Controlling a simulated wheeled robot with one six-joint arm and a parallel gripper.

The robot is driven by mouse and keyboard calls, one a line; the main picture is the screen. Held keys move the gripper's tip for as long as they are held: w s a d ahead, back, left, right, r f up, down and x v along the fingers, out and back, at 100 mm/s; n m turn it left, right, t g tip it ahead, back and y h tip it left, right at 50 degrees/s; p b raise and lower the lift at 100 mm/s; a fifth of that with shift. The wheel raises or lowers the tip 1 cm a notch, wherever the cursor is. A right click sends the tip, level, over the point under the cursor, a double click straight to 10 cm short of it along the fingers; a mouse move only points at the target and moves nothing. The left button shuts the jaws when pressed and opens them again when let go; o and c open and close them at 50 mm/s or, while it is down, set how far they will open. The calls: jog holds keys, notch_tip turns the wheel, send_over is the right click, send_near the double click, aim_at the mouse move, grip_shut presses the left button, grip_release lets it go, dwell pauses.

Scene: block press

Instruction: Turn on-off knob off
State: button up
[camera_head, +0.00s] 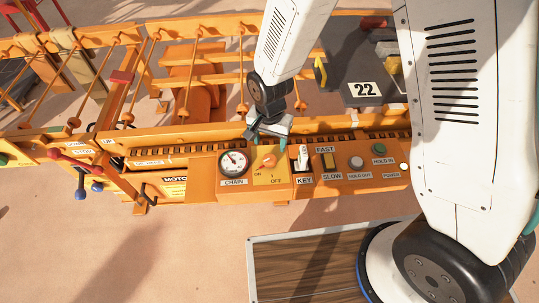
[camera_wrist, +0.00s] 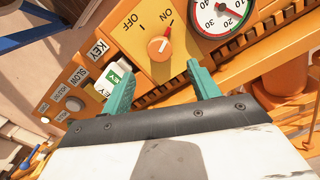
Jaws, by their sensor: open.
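The on-off knob is a round orange knob (camera_wrist: 159,48) on a yellow plate marked ON and OFF. In the wrist view its marked pointer appears turned toward ON. It also shows in the head view, the knob (camera_head: 269,160) sitting right of the CHAIN gauge. My gripper (camera_wrist: 160,70) is open, its two teal fingers spread on either side of the knob's near side. The knob looks just beyond the fingertips, with nothing held. In the head view my gripper (camera_head: 267,136) is just behind the knob. Whether a finger touches the panel I cannot tell.
The CHAIN gauge (camera_head: 233,162) is left of the knob. The KEY switch (camera_head: 303,157) and other controls are to its right. In the wrist view a white key tag (camera_wrist: 115,76) lies close to the left finger. A chain track runs behind the panel.

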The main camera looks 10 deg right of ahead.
aim_at(269, 159)
notch_tip(269, 159, down, 8)
jog(key=shift+r, duration=0.1)
jog(key=shift+c, duration=0.3)
jog(key=c, duration=0.9)
